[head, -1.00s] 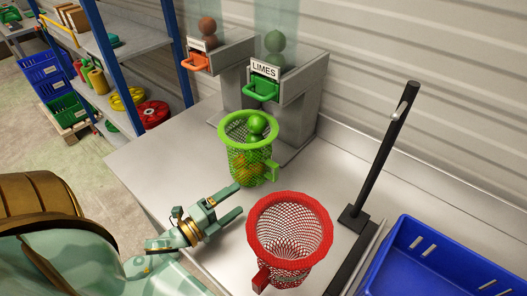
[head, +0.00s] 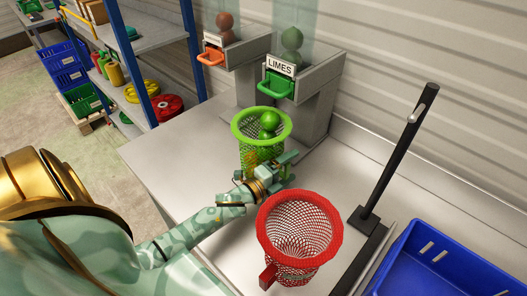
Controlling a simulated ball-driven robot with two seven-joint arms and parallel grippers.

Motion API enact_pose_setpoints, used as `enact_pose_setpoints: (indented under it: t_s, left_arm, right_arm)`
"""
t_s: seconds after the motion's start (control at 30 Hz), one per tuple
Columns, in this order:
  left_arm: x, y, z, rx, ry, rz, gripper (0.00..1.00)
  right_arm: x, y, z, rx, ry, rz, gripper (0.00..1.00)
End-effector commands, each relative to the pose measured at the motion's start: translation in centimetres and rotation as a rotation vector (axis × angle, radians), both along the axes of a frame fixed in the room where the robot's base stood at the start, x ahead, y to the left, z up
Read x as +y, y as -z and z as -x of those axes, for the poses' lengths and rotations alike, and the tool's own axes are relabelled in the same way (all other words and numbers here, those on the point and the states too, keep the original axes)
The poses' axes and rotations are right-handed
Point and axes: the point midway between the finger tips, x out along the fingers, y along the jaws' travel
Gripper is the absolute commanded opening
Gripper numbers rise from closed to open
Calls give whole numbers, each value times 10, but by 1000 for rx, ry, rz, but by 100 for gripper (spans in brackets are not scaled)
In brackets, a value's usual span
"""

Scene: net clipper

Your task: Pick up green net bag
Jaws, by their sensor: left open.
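The green net bag (head: 246,149) stands upright on the grey table under the limes dispenser, its rim open upward. My right gripper is not in view.
A red net bag (head: 299,230) stands just in front of my left gripper. A black clipper post (head: 395,155) and a blue crate (head: 452,262) are at the right. The limes dispenser (head: 304,85) stands behind. The table's left part (head: 185,150) is clear.

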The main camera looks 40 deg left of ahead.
Motion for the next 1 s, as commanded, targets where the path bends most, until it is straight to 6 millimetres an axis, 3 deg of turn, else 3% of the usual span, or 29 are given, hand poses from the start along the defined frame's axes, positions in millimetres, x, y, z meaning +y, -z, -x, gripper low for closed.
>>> enact_pose_setpoints:
  t_s: [0.23, 0.27, 0.4, 0.5, 0.77, 1.0]
  left_arm:
    - [-1, 0, -3, 1, 0, 1, 84]
    - [-1, 0, -3, 1, 0, 1, 78]
    - [-1, 0, -3, 0, 0, 1, 39]
    - [-1, -1, -3, -2, 0, -2, 33]
    - [-1, -2, -3, -2, 0, -2, 33]
    - [-1, -18, -3, -5, 0, -2, 33]
  right_arm:
    - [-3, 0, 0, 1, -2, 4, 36]
    - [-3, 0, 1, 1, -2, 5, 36]
    - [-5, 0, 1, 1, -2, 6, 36]
    - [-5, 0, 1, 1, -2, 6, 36]
    - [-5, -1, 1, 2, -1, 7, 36]
    - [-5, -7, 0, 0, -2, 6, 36]
